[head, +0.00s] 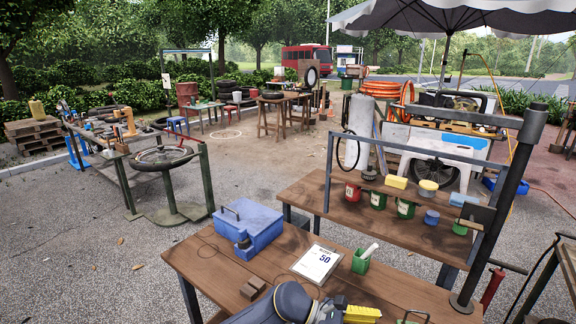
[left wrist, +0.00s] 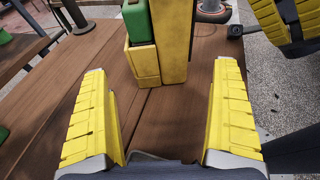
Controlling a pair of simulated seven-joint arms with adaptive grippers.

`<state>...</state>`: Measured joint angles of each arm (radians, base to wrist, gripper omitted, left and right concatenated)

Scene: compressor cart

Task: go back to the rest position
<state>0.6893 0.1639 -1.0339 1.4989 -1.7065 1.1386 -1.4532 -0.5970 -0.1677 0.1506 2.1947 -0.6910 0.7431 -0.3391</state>
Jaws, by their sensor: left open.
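My left gripper (head: 350,312) shows at the bottom edge in the head view, low by the front of the wooden workbench (head: 200,255); only part of it is in frame. In the left wrist view my left gripper (left wrist: 162,70) has its two yellow ribbed fingers wide apart, with nothing between them. Past the fingertips a yellow upright block (left wrist: 171,40) and a smaller yellow holder with a green item (left wrist: 137,22) stand on the wood. Part of my right gripper (left wrist: 275,20) shows at top right; its opening is cut off. It is not seen in the head view.
A shelf (head: 390,202) with several cans stands behind. A thick dark post (head: 500,200) rises at right. Open paving (head: 70,250) lies left.

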